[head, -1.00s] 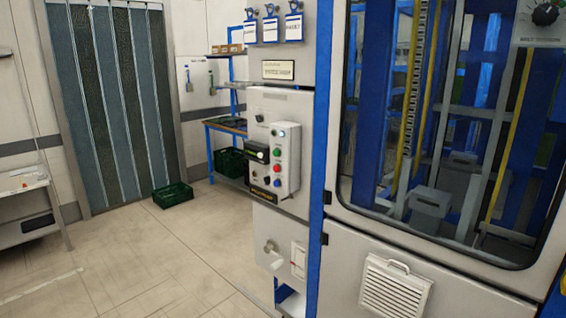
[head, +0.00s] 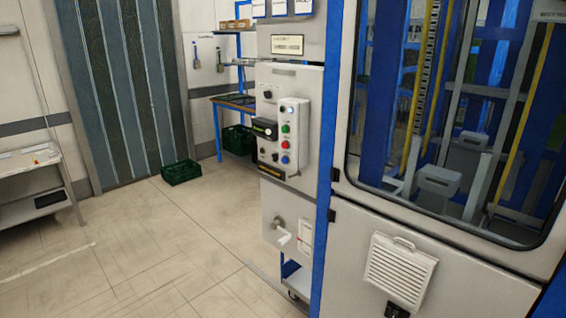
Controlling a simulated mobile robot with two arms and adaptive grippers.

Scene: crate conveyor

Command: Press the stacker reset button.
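The control panel (head: 290,125) is on the grey cabinet left of the blue post, in the middle of the head view. A raised light-grey box on it carries a column of buttons: a pale one at the top (head: 290,109), a green one (head: 286,128), a red one (head: 286,145) and a blue one (head: 285,160). Their labels are too small to read, so I cannot tell which is the stacker reset button. A black device (head: 264,128) sits left of the column. Neither of my grippers is in view.
The windowed machine enclosure (head: 400,245) with a vent fills the right side. A green crate (head: 181,172) stands on the floor near the strip curtain (head: 115,90). A grey bench (head: 40,180) is at the left. The floor (head: 150,245) before the panel is clear.

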